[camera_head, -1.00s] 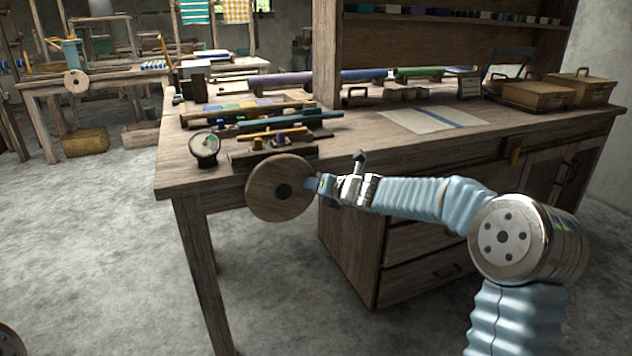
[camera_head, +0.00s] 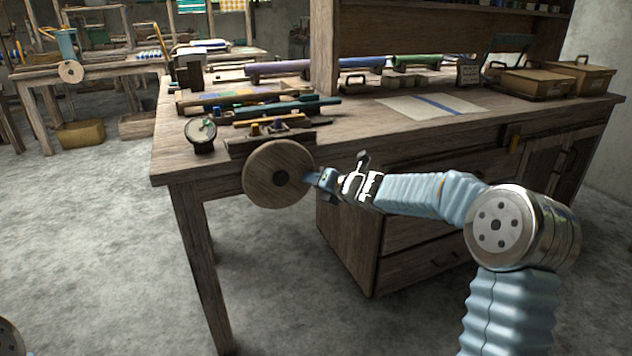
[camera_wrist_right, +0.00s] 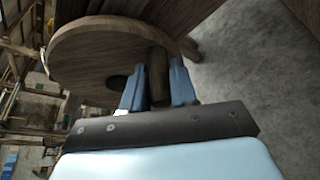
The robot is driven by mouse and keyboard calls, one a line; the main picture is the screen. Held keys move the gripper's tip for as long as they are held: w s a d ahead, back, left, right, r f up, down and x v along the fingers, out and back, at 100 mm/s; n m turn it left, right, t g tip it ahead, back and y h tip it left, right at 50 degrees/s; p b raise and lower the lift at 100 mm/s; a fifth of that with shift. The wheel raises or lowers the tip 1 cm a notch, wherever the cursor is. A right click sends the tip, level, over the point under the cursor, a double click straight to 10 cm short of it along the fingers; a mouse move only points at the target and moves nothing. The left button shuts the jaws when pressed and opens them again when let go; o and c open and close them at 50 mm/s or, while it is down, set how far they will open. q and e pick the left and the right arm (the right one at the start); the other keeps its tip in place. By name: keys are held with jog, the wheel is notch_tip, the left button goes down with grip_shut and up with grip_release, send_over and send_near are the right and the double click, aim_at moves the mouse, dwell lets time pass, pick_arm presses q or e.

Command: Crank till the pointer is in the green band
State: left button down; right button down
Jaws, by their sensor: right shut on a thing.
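The crank is a round wooden disc (camera_head: 262,180) with a dark hub on the front edge of the workbench. My right gripper (camera_head: 316,180) is at the disc's right rim, its arm coming in from the right. In the right wrist view, the blue fingers (camera_wrist_right: 159,88) are shut on the dark crank handle (camera_wrist_right: 158,75), which stands out from the disc (camera_wrist_right: 85,55). The round pale gauge (camera_head: 201,131) stands on the bench, left of and above the disc. Green shows on its face, but the pointer is too small to read against the band. My left gripper is not in view.
The wooden bench (camera_head: 172,165) carries rods, a striped cloth (camera_head: 432,105) and boxes (camera_head: 535,83) to the right. Its front leg (camera_head: 205,270) stands below the disc, and drawers (camera_head: 420,262) are below the arm. Open concrete floor (camera_head: 90,230) lies to the left.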

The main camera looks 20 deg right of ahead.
jog(key=c, duration=1)
grip_release()
jog(key=shift+o, duration=0.2)
jog(key=shift+s+d, duration=0.1)
jog(key=v, duration=1.3)
jog(key=shift+s+p, duration=0.25)
jog(key=shift+p, duration=0.2)
jog(key=shift+d+r, duration=0.1)
jog(key=s+a+f+n+g, duration=0.35)
jog(key=f+n, duration=0.25)
jog(key=f, duration=0.5)
jog(key=s+a+f+n+g, duration=0.35)
jog(key=f+n, duration=0.25)
jog(key=f, duration=0.5)
jog(key=s+a+f+n+g, duration=0.35)
jog(key=f+n, duration=0.25)
jog(key=f, duration=0.4)
jog(key=s+a+f+n+g, duration=0.1)
jog(key=s+a+f+n, duration=0.4)
jog(key=n, duration=0.5)
jog(key=s+a+f+n+g, duration=0.2)
jog(key=s+a+f+n, duration=0.4)
jog(key=s+f+n, duration=0.3)
jog(key=s+n, duration=0.2)
jog(key=shift+n, duration=0.3)
